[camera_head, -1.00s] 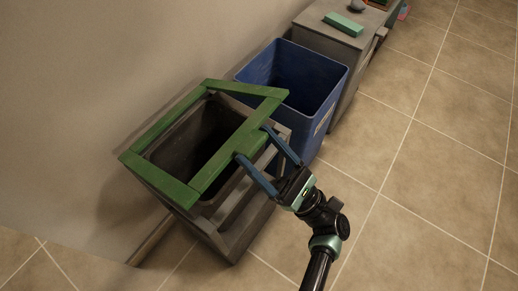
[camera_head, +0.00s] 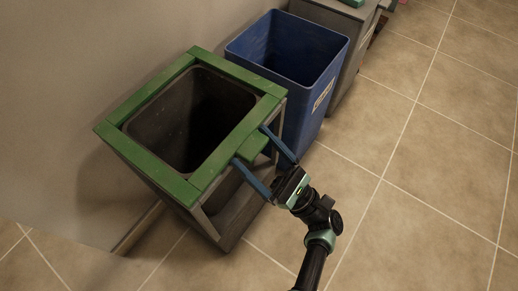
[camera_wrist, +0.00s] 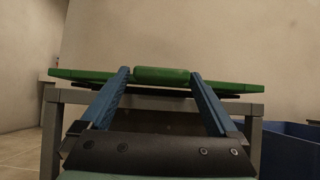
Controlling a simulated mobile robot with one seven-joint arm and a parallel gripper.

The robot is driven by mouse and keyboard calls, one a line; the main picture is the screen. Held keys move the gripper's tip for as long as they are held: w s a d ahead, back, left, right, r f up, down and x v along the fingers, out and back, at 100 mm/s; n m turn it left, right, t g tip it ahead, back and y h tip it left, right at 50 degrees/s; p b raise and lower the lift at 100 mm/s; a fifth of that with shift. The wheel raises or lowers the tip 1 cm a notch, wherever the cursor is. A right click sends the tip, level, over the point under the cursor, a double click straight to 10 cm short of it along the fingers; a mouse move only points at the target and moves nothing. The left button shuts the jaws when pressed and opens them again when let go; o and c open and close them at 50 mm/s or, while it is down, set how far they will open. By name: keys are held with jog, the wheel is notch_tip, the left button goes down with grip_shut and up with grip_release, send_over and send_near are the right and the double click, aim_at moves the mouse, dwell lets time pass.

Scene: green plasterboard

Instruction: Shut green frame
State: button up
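The green frame (camera_head: 142,89) is a square rim lying nearly level over the top of a grey bin stand (camera_head: 236,217), around the bin's dark opening. In the wrist view the frame (camera_wrist: 95,75) shows edge-on just above the stand's top rail, with a thin dark gap. A green tab (camera_head: 253,145) sticks out from its near side. My gripper (camera_head: 251,146) has its two blue fingers wide apart, one at each end of the tab (camera_wrist: 161,75). Whether they touch the tab I cannot tell.
A blue open bin (camera_head: 324,94) stands close behind and right of the stand. A grey cabinet (camera_head: 345,30) is beyond it. The wall (camera_head: 60,110) is close on the left. Tiled floor (camera_head: 430,180) is clear on the right.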

jog(key=shift+d, duration=0.1)
jog(key=shift+d, duration=0.1)
jog(key=b+v, duration=0.4)
jog(key=v, duration=0.8)
jog(key=shift+s+d+f, duration=0.15)
jog(key=shift+s+f, duration=0.05)
jog(key=shift+f, duration=0.05)
